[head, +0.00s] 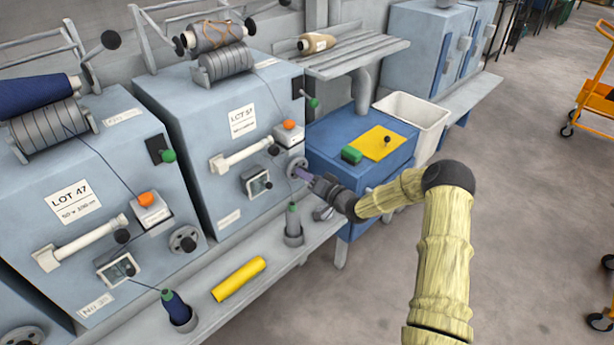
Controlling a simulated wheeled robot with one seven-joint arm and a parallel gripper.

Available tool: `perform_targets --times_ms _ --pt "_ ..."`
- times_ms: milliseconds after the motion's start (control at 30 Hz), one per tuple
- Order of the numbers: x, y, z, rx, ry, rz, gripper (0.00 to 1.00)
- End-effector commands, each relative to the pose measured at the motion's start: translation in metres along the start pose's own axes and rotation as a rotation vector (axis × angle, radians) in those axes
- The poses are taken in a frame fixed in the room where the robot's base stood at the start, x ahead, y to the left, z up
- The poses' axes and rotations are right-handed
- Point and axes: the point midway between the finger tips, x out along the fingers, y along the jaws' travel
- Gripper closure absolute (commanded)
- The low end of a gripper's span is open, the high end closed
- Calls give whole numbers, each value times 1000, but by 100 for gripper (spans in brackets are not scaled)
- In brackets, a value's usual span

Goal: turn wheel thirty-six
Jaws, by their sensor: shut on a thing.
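A small grey wheel (296,164) sits at the lower right of the front of the right-hand blue-grey machine (207,130), marked LOT 51. The number plate (229,218) on this machine is too small to read. My gripper (304,175) reaches in from the right and is shut on the wheel at its near side. The fingertips are small and partly merge with the wheel, so the exact grip is hard to see.
The left machine (100,170), marked LOT 47, has a similar wheel (184,240). The ledge below holds a yellow tube (239,279), a grey bobbin (293,222) and a blue bobbin (177,308). A blue cabinet (330,135) and white bin (425,112) stand behind my arm.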

Motion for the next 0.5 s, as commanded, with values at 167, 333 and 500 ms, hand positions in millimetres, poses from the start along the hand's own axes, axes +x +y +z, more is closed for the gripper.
perform_targets --times_ms 167,333,500 --pt "0 1 1 -22 -1 1 90" --pt "0 1 1 -78 -2 2 90" --pt "0 2 2 -176 -2 1 90"
